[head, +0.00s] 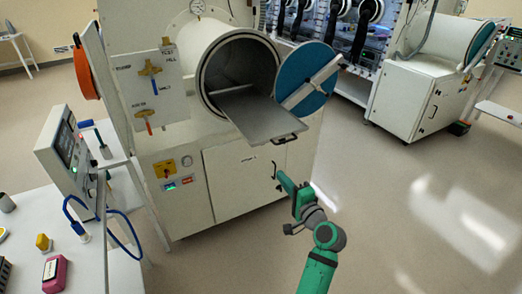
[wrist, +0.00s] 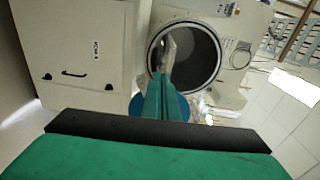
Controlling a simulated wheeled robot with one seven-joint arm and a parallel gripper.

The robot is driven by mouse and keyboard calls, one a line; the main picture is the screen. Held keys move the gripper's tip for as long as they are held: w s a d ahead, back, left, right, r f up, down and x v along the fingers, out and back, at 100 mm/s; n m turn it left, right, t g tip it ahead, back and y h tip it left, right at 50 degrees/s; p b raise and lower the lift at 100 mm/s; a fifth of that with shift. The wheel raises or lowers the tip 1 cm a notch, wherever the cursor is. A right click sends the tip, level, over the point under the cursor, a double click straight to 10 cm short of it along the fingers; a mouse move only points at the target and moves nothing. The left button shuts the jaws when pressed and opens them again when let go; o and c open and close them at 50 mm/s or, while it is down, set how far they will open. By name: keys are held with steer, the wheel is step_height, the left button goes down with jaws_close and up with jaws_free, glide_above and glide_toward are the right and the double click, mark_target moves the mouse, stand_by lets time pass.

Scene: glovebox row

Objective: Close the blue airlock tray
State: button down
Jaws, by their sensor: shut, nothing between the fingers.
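The airlock tray (head: 258,114) is a grey metal plate with a small dark handle (head: 285,140) at its front edge. It sticks out of the round airlock chamber (head: 225,72). The round blue door (head: 298,68) stands open to its right. In the wrist view the tray (wrist: 170,45) shows as a narrow pale strip at the chamber mouth, partly behind my fingers, with the blue door (wrist: 180,108) behind them too. My green gripper (head: 281,178) is shut and empty. In the head view it appears below the tray handle, apart from it, before the white cabinet.
The white cabinet (head: 235,180) under the chamber has a door handle. A bench (head: 30,225) with a monitor box (head: 70,145) and small items stands at left. Another airlock (head: 440,45) stands at back right. The floor (head: 420,220) at right is clear.

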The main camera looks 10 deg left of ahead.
step_height(320, 180, up, 2)
steer(key=y, duration=0.1)
glide_toward(258, 144)
steer(key=x, duration=0.5)
steer(key=shift+w+r, duration=0.1)
steer(key=shift+w, duration=0.05)
steer(key=shift+w+a, duration=0.35)
steer(key=shift+a, duration=0.25)
steer(key=shift+w+d, duration=0.1)
steer(key=shift+d, duration=0.2)
steer(key=shift+a, duration=0.15)
